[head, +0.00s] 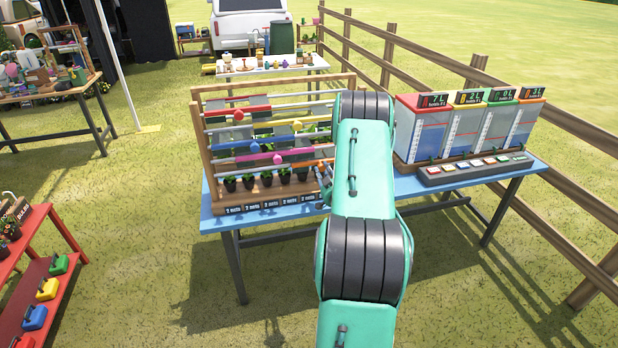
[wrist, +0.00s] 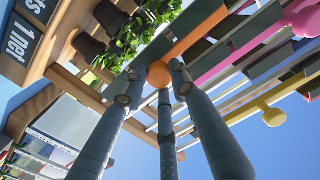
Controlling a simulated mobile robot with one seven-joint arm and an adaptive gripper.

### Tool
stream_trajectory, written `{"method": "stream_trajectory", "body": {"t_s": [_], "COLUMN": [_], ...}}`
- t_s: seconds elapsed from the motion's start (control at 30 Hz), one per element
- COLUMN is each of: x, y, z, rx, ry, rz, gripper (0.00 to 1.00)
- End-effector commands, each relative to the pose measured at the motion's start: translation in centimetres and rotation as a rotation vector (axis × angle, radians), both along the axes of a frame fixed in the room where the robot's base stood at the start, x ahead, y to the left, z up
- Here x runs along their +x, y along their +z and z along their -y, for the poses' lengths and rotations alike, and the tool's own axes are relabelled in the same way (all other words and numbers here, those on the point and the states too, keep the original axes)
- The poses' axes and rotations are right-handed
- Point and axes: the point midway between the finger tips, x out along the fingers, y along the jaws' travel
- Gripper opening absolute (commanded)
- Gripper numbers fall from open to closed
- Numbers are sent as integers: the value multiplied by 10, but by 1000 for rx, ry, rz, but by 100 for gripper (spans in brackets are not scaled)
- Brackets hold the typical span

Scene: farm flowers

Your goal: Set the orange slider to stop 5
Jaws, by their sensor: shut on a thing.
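In the wrist view the orange slider (wrist: 195,34) is a flat orange bar with a round orange knob at its near end. My gripper (wrist: 156,82) is shut on that knob, with its fingertips close around it. In the head view my own arm covers the gripper and the orange slider. The slider rack (head: 199,150) stands on the left part of the blue table. I cannot read which stop the orange slider is at.
Magenta (head: 277,158), blue (head: 255,148) and red (head: 238,115) sliders sit on the rack's other rails. Potted plants (head: 248,181) stand along its base above labels. A tank display (head: 465,130) with a button panel (head: 475,169) stands to the right on the blue table (head: 405,187).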

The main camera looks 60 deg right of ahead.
Motion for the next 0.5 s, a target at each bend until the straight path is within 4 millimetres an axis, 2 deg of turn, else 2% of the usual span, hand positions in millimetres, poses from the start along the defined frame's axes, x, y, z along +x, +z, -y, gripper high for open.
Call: {"method": "stream_trajectory", "body": {"t_s": [0.03, 0.2, 0.5], "x": [-6, -17, -21], "y": [6, 8, 10], "z": [10, 22, 26], "rx": [-11, -12, -13], "ry": [-3, -1, -2], "rz": [6, 6, 8], "gripper": [0, 0, 0]}}
